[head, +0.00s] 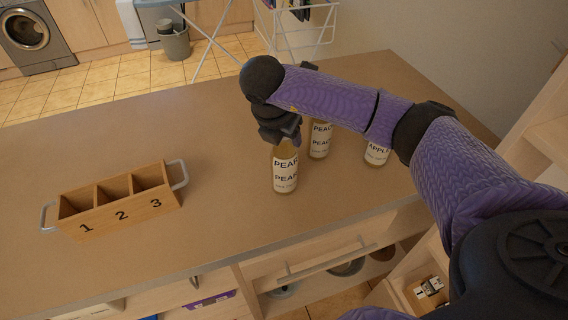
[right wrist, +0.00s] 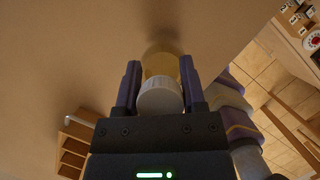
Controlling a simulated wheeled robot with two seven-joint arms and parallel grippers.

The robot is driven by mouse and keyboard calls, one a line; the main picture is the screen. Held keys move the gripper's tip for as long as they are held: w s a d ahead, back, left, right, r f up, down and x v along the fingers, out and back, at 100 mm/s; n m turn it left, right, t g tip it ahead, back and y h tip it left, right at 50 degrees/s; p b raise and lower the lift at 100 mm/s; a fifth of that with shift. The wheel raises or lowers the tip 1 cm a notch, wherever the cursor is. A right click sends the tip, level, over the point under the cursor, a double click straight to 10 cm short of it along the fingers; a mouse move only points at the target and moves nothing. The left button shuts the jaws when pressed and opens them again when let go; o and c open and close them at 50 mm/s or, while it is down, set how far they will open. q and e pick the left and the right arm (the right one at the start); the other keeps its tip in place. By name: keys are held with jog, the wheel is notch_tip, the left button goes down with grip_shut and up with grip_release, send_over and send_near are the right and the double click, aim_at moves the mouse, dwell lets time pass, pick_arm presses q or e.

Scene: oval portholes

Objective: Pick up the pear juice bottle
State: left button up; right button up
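A pear juice bottle (head: 285,170), amber with a white label, is upright near the front of the counter. My right gripper (head: 284,132) is over its top from above. In the right wrist view the fingers (right wrist: 160,85) lie on both sides of the bottle (right wrist: 161,64), close against it, with the white cap (right wrist: 160,98) between them. I cannot tell whether its base touches the counter. My left gripper is not in view.
An apple bottle (head: 376,152) stands farther right, partly covered by my arm. A wooden box (head: 122,205) with compartments numbered 1, 2, 3 and metal handles sits at the left of the counter (head: 225,130). The counter between box and bottles is clear.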

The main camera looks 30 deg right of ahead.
grip_shut()
dwell(0.9)
